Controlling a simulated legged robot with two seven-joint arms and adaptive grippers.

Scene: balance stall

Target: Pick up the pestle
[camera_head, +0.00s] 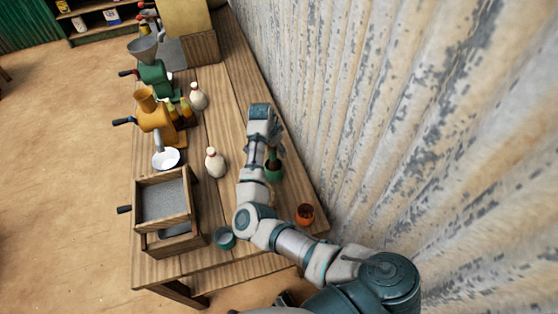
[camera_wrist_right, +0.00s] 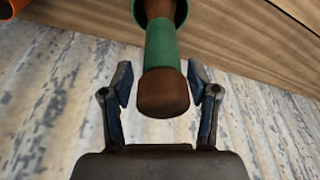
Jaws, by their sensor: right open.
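The pestle (camera_wrist_right: 163,92) has a brown rounded end and a green middle section. In the right wrist view it lies between the two fingers of my right gripper (camera_wrist_right: 160,80), with a gap on each side. The gripper is open and holds nothing. The pestle's far end reaches into a dark green cup-like mortar (camera_wrist_right: 183,12) at the top edge. In the head view the green mortar (camera_head: 275,174) stands on the table beside my right forearm, and the pestle is mostly hidden by my arm and gripper. My left gripper is not in view.
The wooden table (camera_head: 222,105) runs along a corrugated wall (camera_head: 400,120). An orange-brown pot (camera_head: 305,214) and a teal cup (camera_head: 224,238) stand near my arm. Two pale bottle-shaped items (camera_head: 215,162), a yellow grinder (camera_head: 155,118) and a wooden sieve box (camera_head: 165,205) stand left.

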